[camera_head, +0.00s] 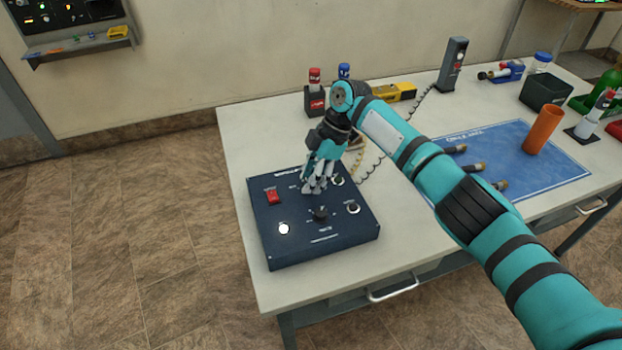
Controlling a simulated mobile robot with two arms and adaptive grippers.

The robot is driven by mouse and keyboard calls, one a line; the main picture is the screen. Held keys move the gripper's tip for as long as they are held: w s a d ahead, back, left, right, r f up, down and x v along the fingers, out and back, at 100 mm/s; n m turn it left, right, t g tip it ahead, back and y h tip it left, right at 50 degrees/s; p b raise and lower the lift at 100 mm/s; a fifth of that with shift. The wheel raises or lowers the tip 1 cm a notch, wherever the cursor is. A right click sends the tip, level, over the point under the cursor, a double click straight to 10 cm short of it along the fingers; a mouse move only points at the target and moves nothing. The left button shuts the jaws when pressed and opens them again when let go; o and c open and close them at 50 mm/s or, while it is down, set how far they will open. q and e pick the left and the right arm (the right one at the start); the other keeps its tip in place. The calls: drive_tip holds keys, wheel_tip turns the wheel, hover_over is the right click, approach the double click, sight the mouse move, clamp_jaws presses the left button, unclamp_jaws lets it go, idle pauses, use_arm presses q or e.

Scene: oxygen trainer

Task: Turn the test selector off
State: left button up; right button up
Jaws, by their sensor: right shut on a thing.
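A dark blue control box (268,249) sits on the near left part of the table. On its top are a red rocker switch (272,196), a black knob (320,213) at front centre, a lit white lamp (284,229) and two round fittings at the right. My right gripper (314,188) points down at the back middle of the box top, behind the black knob. It is shut on a small control there, which the fingers hide. The labels are too small to read, so I cannot tell which control is the test selector or its setting. My left gripper is not in view.
My right arm crosses over the table from the lower right. Behind the box stand a holder with red-capped and blue-capped items (315,100) and a yellow tool (395,92). A blue mat (555,165) with an orange cylinder (543,130) lies at right. Coiled cords run near the gripper.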

drive_tip(key=shift+r, duration=0.1)
drive_tip(key=o, duration=1.1)
drive_tip(key=shift+o, duration=0.2)
drive_tip(key=v, duration=1.2)
drive_tip(key=shift+a, duration=0.1)
